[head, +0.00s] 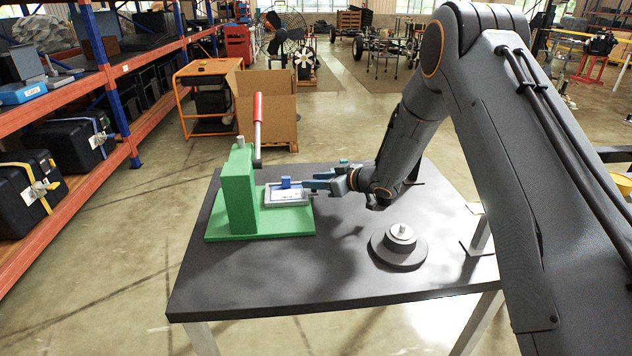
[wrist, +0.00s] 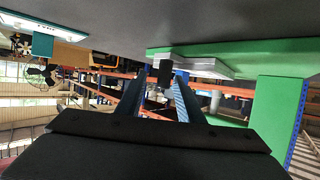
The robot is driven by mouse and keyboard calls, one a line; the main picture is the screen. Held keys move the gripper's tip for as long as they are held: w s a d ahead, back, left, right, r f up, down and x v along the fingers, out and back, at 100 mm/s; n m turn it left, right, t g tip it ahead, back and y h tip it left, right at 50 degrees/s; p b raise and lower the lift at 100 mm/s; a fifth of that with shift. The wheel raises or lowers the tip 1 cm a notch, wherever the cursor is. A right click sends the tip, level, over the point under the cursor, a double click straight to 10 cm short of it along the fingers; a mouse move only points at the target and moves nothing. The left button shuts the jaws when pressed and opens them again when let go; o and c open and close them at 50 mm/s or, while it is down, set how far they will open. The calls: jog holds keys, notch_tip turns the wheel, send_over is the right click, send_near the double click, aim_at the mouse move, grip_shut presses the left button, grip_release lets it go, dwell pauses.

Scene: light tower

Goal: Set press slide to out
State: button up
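The green press (head: 240,190) stands at the left of the dark table, with a red-handled lever (head: 258,122) standing upright on it. In the wrist view, which is upside down, the fingers (wrist: 164,85) are spread apart and empty. The knob (wrist: 164,72) looks dark there and lines up between the tips; the slide (wrist: 195,66) shows behind.
A round dark base with a metal knob (head: 400,242) stands on the table (head: 290,275), right of the press. A pale bracket (head: 478,238) is at the table's right edge. The table's front is clear. Shelves (head: 105,75) stand at the left.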

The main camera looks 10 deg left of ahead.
jog(key=shift+b+v, duration=0.95)
jog(key=shift+v, duration=2.95)
jog(key=shift+w+d+r, duration=0.1)
jog(key=shift+d+r, duration=0.05)
jog(key=shift+d, duration=0.1)
jog(key=s+d+r+m+t+h, duration=0.15)
jog(key=s+d+m+h, duration=0.3)
jog(key=d, duration=0.45)
jog(key=s+d+r+m+g+h, duration=0.1)
jog(key=s+d+r+m+h, duration=0.3)
jog(key=d, duration=0.5)
jog(key=s+d+f+m+g+h, duration=0.1)
jog(key=s+f+g, duration=0.1)
jog(key=s, duration=1.2)
jog(key=s+d+f+m+g+h, duration=0.1)
jog(key=s+g, duration=0.3)
jog(key=s, duration=0.9)
jog(key=shift+s+d+f+m+g+h, duration=0.35)
jog(key=shift+s+d+f+m, duration=0.1)
jog(key=shift+d+f, duration=0.3)
